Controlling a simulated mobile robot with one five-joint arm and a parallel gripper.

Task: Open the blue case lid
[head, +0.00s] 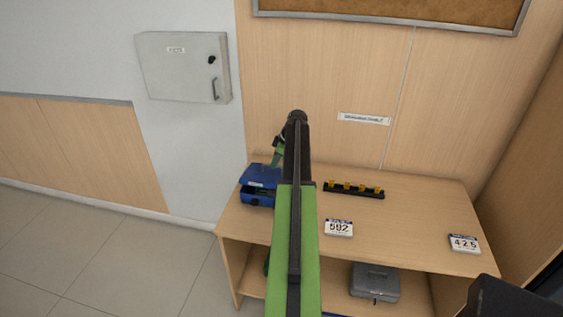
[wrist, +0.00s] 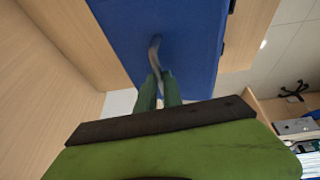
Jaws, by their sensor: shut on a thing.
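The blue case (head: 256,199) stands at the left end of the wooden counter. Its lid (head: 261,174) is tilted up at the front, with a dark gap between lid and base. In the wrist view, the blue lid (wrist: 165,25) fills the upper middle, and a grey curved handle (wrist: 154,52) sticks out from it. My gripper (wrist: 158,84) has its two green fingers shut on this handle. In the head view, my gripper (head: 276,157) is at the lid, partly hidden behind my arm. The right side of the case is also partly hidden.
A black rack with yellow pieces (head: 353,189) lies on the counter right of my arm. Number cards, 592 (head: 338,228) and 425 (head: 464,243), lie nearer the front. A grey box (head: 375,282) sits on the shelf below. The counter's middle right is clear.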

